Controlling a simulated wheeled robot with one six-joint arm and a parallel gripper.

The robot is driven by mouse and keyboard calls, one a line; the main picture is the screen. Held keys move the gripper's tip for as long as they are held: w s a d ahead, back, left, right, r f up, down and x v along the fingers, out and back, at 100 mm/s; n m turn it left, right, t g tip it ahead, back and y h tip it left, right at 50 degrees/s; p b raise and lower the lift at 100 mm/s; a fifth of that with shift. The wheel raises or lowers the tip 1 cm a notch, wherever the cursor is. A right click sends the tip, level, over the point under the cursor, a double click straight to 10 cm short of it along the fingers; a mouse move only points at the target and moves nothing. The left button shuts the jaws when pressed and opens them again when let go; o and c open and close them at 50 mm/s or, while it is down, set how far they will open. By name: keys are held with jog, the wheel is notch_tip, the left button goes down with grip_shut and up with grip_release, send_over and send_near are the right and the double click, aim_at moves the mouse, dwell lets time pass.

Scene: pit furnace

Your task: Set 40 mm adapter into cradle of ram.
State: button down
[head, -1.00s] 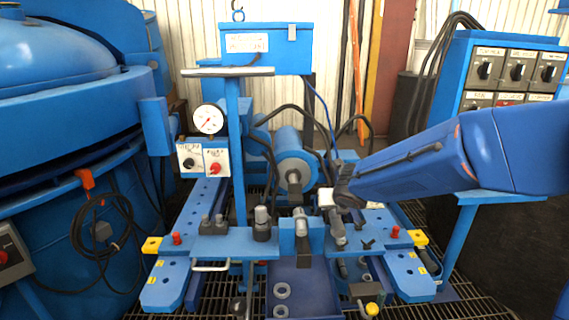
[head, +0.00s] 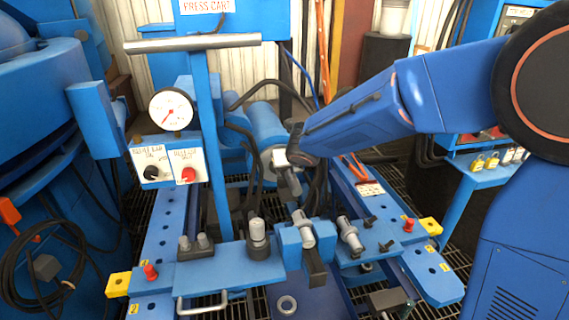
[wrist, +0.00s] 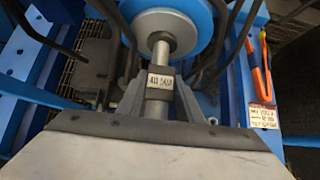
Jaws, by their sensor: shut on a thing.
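The adapter (wrist: 160,79), a dark collar with a white plate that seems to start with 40, is between the two grey fingers of my gripper (wrist: 161,97). In the wrist view the ram (wrist: 163,46), a steel rod from a blue cylinder face, lines up with the adapter. Whether they touch, or the adapter lies in the cradle, I cannot tell. In the head view my gripper (head: 292,158) is at the front end of the blue ram cylinder (head: 266,128), over the press bed. The cradle is hidden behind the gripper and adapter.
Steel fittings (head: 302,229) stand on the blue front crossbeam (head: 215,268). A gauge post (head: 208,140) rises left of the ram. Black hoses (head: 245,95) loop around the cylinder. An orange-handled tool (wrist: 258,70) and a tag lie on the right rail.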

jog(key=shift+f, duration=2.8)
jog(key=shift+f, duration=0.9)
jog(key=c, duration=1.2)
grip_release()
jog(key=shift+o, duration=0.2)
jog(key=shift+f, duration=0.1)
jog(key=shift+s, duration=0.1)
jog(key=v, duration=1.7)
jog(key=shift+s+d+r, duration=0.1)
jog(key=shift+d+r, duration=0.05)
jog(key=shift+r, duration=0.05)
